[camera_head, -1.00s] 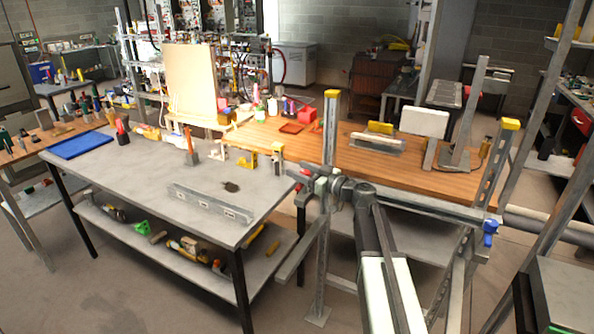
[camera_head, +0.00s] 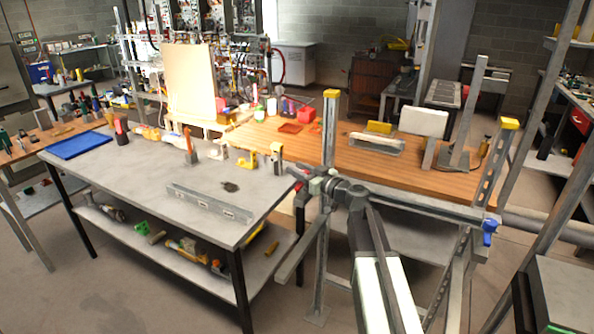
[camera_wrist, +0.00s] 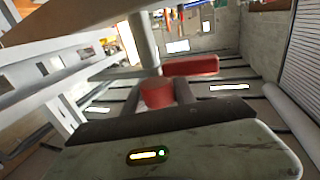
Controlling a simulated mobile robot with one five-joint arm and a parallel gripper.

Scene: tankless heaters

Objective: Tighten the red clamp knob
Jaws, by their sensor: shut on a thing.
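The red clamp knob (camera_head: 298,172) is at the left end of the horizontal metal rail, by the upright post with the yellow cap. In the wrist view, its short red cylinder (camera_wrist: 157,93) sits between my dark fingers, with a red bar (camera_wrist: 190,66) just beyond. My gripper (camera_head: 307,182) is shut on the knob, and it also shows in the wrist view (camera_wrist: 158,98). My fingers and wrist hide part of the knob in the head view.
A blue clamp (camera_head: 489,228) sits at the rail's right end. A grey-topped table (camera_head: 130,185) stands close on the left, with a slotted metal bar (camera_head: 208,204) on it. A wooden bench (camera_head: 350,160) lies behind the rail. Metal posts crowd the right side.

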